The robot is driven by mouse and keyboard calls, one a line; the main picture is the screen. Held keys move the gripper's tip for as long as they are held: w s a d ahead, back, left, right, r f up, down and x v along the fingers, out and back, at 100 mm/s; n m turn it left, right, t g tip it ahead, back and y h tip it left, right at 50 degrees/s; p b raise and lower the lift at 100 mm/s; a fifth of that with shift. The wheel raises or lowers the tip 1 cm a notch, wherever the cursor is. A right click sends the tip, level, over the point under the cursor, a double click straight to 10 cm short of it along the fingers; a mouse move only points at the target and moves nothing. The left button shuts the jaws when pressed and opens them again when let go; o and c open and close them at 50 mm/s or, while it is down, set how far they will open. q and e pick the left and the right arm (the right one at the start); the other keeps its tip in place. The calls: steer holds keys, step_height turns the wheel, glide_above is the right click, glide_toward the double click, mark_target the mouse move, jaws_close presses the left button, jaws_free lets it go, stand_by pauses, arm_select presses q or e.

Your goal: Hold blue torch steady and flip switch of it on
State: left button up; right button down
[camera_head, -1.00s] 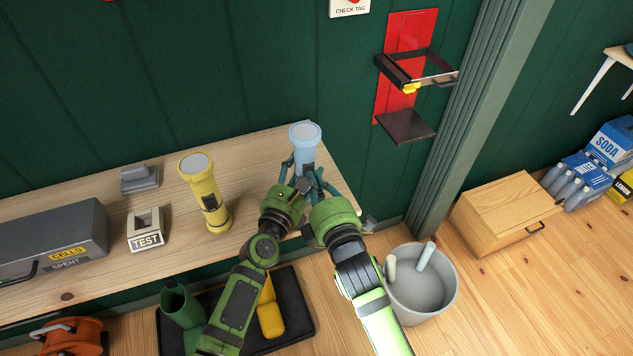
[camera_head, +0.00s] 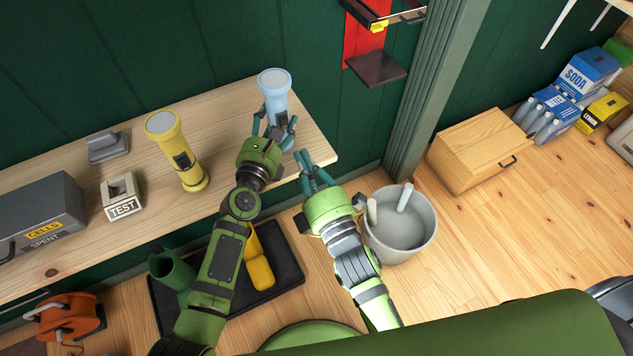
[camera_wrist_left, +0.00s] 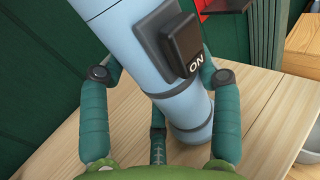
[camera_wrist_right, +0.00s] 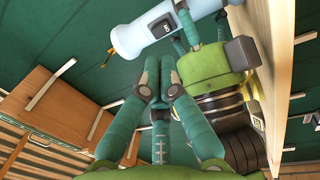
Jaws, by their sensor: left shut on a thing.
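The light blue torch (camera_head: 274,90) stands upright near the right end of the wooden bench (camera_head: 230,107). My left gripper (camera_head: 275,130) is shut on it, with fingers on both sides of its body in the left wrist view (camera_wrist_left: 163,85). The torch's black switch (camera_wrist_left: 180,42) faces my left wrist camera, with the word ON at its lower end. The torch also shows in the right wrist view (camera_wrist_right: 143,38). My right gripper (camera_head: 315,160) is apart from the torch, in front of the bench edge. Its fingers are drawn together and empty in the right wrist view (camera_wrist_right: 160,82).
A yellow torch (camera_head: 176,150), a TEST block (camera_head: 121,195) and a grey CELLS box (camera_head: 38,215) stand on the bench to the left. A grey bucket (camera_head: 400,235) and a wooden drawer box (camera_head: 480,150) stand on the floor at right.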

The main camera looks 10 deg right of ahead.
arm_select(q)
steer(key=shift+a+f, duration=0.15)
steer(key=shift+f, duration=0.05)
arm_select(e)
steer(key=v, duration=0.6)
arm_select(q)
steer(key=o, duration=1.4)
steer(key=shift+w, duration=0.1)
arm_select(e)
steer(key=shift+a, duration=0.1)
arm_select(q)
steer(key=shift+r, duration=0.1)
